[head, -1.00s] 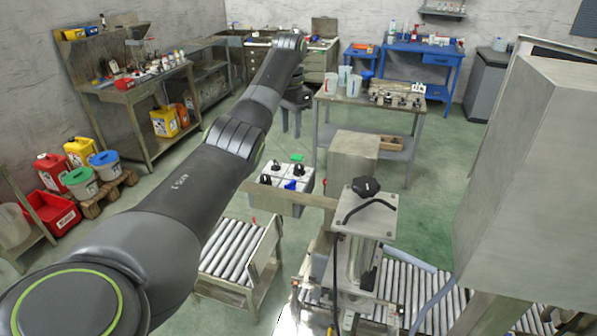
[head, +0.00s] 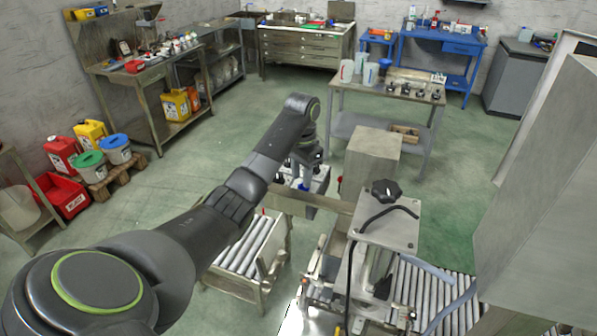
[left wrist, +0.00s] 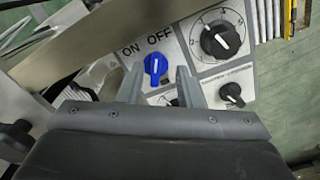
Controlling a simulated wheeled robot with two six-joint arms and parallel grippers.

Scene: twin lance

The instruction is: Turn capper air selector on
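The blue selector knob (left wrist: 155,66) is on a light grey panel (left wrist: 212,72), below the printed words ON and OFF. A white mark shows on its face, running roughly up and down in the left wrist view. My left gripper (left wrist: 159,74) is open, with one fingertip on each side of the knob; I cannot tell whether they touch it. In the head view my left gripper (head: 302,172) is over the panel and hides most of it. My right gripper is not in view.
A large black dial (left wrist: 221,40) and a small black knob (left wrist: 231,94) are close to the right finger. A machine head with a black star knob (head: 384,192) stands right of the panel. A roller conveyor (head: 245,246) is below my arm.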

